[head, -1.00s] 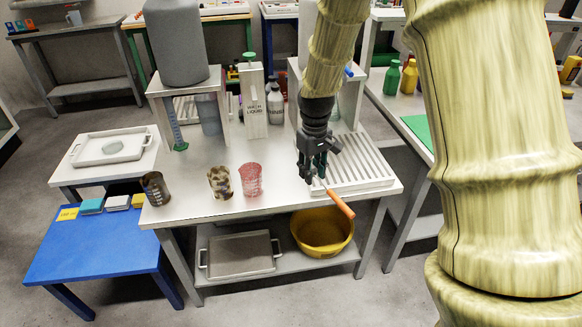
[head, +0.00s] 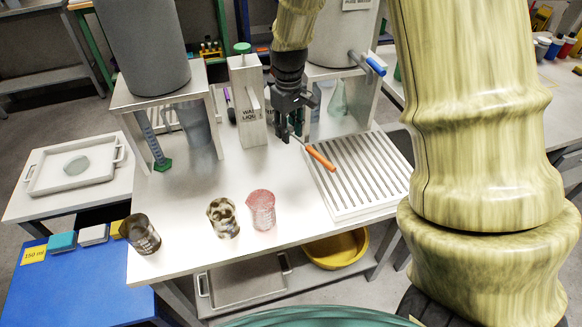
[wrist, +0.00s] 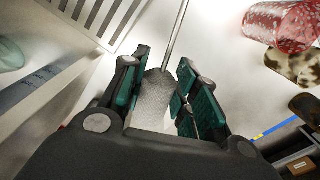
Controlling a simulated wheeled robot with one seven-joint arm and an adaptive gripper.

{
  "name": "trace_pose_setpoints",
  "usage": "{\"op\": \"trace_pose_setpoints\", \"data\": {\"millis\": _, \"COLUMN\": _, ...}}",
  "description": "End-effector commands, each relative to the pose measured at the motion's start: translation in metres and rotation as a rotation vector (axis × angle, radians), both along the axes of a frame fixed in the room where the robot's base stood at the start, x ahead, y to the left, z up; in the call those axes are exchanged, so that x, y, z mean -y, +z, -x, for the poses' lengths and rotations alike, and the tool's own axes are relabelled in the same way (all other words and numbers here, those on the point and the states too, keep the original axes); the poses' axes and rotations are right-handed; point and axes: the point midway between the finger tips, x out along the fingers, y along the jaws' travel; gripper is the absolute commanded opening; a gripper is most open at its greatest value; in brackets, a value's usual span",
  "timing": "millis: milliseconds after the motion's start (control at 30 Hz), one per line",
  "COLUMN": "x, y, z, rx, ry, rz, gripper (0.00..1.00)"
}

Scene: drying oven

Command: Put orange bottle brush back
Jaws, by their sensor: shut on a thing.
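The orange bottle brush (head: 320,157) has an orange handle and a thin metal rod. My gripper (head: 288,134) is shut on the brush's other end, above the white table near its middle back. The handle points to the lower right, over the left edge of the white slatted rack. In the wrist view, the rod (wrist: 177,35) runs up from between the fingers of my gripper (wrist: 165,65), and a grey, blurred brush end (wrist: 154,97) sits between them. The handle is outside the wrist view.
A white wash-liquid box (head: 246,105) stands just left of my gripper. The slatted rack (head: 345,213) is to the right. A dark beaker (head: 140,236), a mottled beaker (head: 222,218) and a red beaker (head: 261,210) stand along the front. The table's middle is clear.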

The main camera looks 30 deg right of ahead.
Motion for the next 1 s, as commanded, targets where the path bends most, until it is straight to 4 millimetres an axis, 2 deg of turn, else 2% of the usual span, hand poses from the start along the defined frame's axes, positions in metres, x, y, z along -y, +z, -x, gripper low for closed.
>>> {"op": "trace_pose_setpoints", "data": {"millis": 300, "x": 0.003, "y": -0.05, "z": 0.001, "rx": -0.007, "ry": -0.006, "rz": -0.001, "gripper": 0.03}}
{"op": "trace_pose_setpoints", "data": {"millis": 633, "x": 0.001, "y": -0.071, "z": 0.0, "rx": -0.005, "ry": -0.003, "rz": 0.0, "gripper": 0.03}}
{"op": "trace_pose_setpoints", "data": {"millis": 900, "x": 0.001, "y": -0.099, "z": -0.001, "rx": -0.005, "ry": -0.002, "rz": 0.0, "gripper": 0.03}}
{"op": "trace_pose_setpoints", "data": {"millis": 1000, "x": 0.001, "y": -0.1, "z": -0.001, "rx": -0.004, "ry": -0.001, "rz": 0.0, "gripper": 0.03}}
